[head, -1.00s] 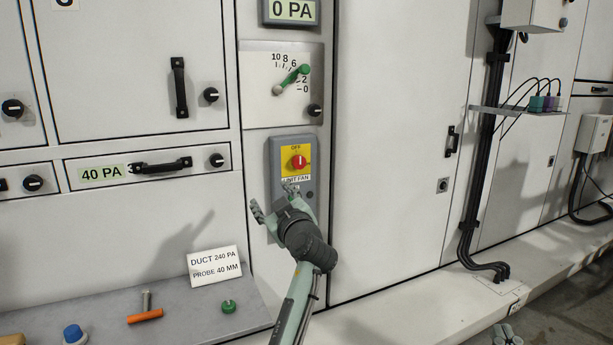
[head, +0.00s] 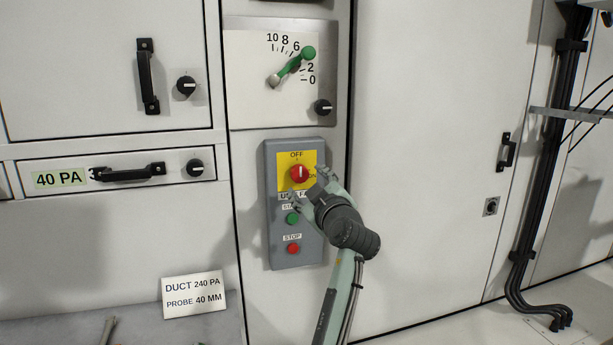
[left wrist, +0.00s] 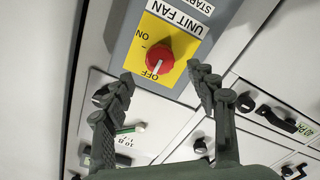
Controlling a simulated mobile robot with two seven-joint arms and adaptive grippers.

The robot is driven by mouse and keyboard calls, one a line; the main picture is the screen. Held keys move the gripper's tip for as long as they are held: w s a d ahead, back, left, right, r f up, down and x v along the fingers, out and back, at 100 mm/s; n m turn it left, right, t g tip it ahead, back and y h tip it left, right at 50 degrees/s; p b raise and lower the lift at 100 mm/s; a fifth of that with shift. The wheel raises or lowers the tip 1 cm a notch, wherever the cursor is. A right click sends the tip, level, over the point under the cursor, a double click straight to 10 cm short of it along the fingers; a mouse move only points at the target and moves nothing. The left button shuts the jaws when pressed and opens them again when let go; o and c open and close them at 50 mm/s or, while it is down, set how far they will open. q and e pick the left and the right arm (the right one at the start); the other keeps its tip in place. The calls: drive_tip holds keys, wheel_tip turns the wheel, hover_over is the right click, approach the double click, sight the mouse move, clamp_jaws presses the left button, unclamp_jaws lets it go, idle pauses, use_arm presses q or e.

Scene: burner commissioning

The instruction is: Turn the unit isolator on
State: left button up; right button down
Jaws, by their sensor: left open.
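The unit isolator is a red rotary knob (head: 299,174) on a yellow plate (head: 285,184), at the top of a grey control box (head: 273,235). OFF is marked above the knob and ON at its right. The knob's white mark points up at OFF. My left gripper (head: 308,186) is open just below and right of the knob, partly covering the lower plate and the UNIT FAN label. In the left wrist view the scene is upside down; the red knob (left wrist: 159,58) shows ahead of and between the spread fingers of the left gripper (left wrist: 163,79), apparently not touched. My right gripper is out of view.
Below the isolator are a green START button (head: 292,218) and a red STOP button (head: 293,249). Above is a dial with a green-tipped lever (head: 297,64). A sign (head: 194,295) stands on the ledge at lower left. Black cables (head: 520,250) run down at right.

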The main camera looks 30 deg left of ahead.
sight(301, 175)
use_arm(q)
drive_tip(key=x, duration=0.5)
drive_tip(key=shift+a, duration=0.15)
drive_tip(key=c, duration=1.2)
